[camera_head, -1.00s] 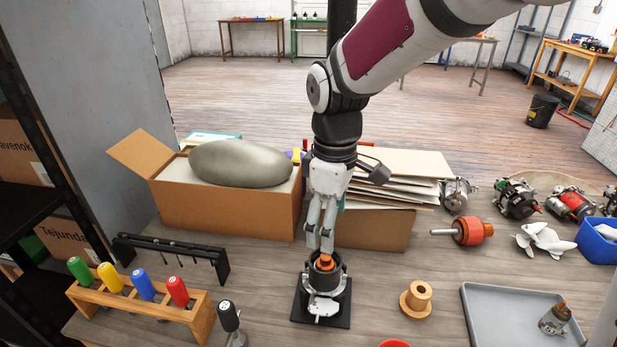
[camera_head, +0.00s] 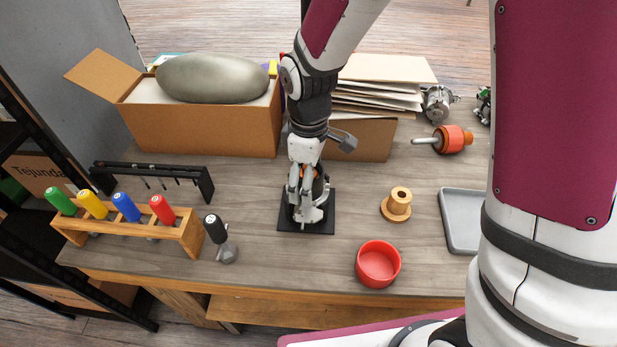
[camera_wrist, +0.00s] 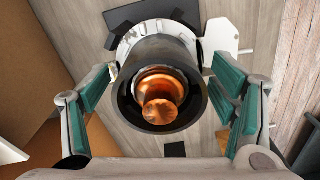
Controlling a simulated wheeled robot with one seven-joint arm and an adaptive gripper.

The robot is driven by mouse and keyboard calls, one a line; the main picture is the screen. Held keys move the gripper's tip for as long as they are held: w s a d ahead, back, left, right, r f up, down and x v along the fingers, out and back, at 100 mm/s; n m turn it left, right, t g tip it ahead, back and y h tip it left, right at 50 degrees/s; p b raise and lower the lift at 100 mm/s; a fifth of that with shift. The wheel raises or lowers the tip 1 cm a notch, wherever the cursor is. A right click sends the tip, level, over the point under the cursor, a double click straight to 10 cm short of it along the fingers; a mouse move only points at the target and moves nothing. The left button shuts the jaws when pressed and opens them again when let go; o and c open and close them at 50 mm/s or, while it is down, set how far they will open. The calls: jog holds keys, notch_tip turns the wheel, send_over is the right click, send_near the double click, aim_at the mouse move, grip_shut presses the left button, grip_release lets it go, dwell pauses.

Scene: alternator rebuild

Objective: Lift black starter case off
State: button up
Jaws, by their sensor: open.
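The black starter case (camera_wrist: 193,108) is an upright dark cylinder, open at the top, with a copper-orange part (camera_wrist: 160,98) inside. It stands on a silver metal end piece (camera_wrist: 128,43), which in the head view sits on a black square base plate (camera_head: 289,221). My gripper (camera_head: 307,197) points down over the case. In the head view my fingers hide much of the case.
A cardboard box (camera_head: 205,130) with a grey oval object stands behind left. A black rack (camera_head: 150,170) and a wooden screwdriver holder (camera_head: 190,237) are left. A brass spool (camera_head: 397,204), red bowl (camera_head: 378,264) and grey tray (camera_head: 452,222) are right. An orange rotor (camera_head: 452,139) lies behind right.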

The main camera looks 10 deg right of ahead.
jog(key=shift+f, duration=0.3)
grip_shut()
jog(key=shift+r+p, duration=0.35)
jog(key=shift+r, duration=0.05)
dwell(1.2)
jog(key=shift+r+p, duration=0.35)
jog(key=shift+r, duration=0.1)
jog(key=shift+r, duration=0.15)
jog(key=shift+r+p, duration=0.8)
jog(key=shift+r, duration=0.3)
jog(key=shift+r, duration=0.2)
